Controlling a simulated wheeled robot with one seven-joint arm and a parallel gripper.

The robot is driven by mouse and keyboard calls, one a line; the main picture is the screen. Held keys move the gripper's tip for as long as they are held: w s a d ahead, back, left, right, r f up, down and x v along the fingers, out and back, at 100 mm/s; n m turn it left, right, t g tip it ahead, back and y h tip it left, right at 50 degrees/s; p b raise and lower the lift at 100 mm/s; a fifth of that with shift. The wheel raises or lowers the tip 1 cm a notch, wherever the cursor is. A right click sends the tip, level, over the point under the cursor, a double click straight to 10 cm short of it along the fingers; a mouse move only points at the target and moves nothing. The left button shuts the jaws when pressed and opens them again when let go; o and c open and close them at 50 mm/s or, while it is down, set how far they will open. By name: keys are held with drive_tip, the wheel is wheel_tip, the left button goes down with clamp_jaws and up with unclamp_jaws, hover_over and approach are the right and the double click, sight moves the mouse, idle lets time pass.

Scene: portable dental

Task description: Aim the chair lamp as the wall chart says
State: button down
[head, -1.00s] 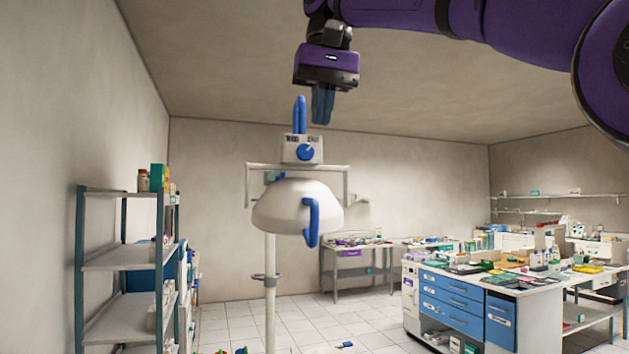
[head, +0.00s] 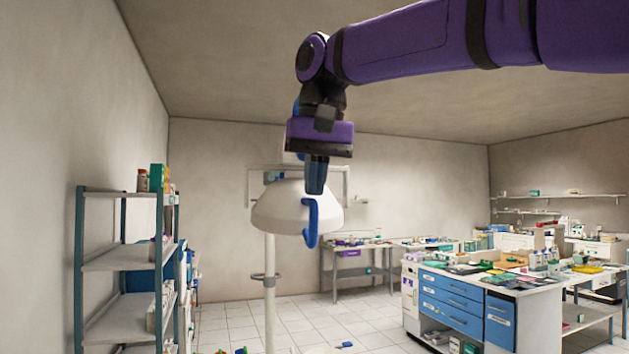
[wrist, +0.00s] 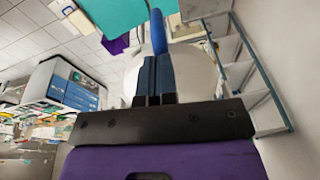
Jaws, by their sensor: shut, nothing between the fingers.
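The chair lamp (head: 278,208) is a white dome hung on a white frame beside a pole (head: 270,310). A blue handle (head: 315,222) curves down its front. My gripper (head: 316,192) is shut and empty, pointing down in front of the dome, its fingertips close above the handle's top. I cannot tell whether they touch. The wrist view shows the shut fingers (wrist: 155,80) with the white dome (wrist: 200,72) behind and a blue bar (wrist: 158,32) in line past the tips. The box with the dial above the lamp is mostly hidden by my gripper. No wall chart is recognisable.
A shelf rack (head: 120,262) stands at the left wall. A cabinet with blue drawers (head: 455,290) and a cluttered top stands at the right. A bench (head: 350,258) is at the back wall. Tiled floor is open between them.

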drive_tip(key=shift+s+f, duration=0.1)
drive_tip(key=shift+f, duration=0.45)
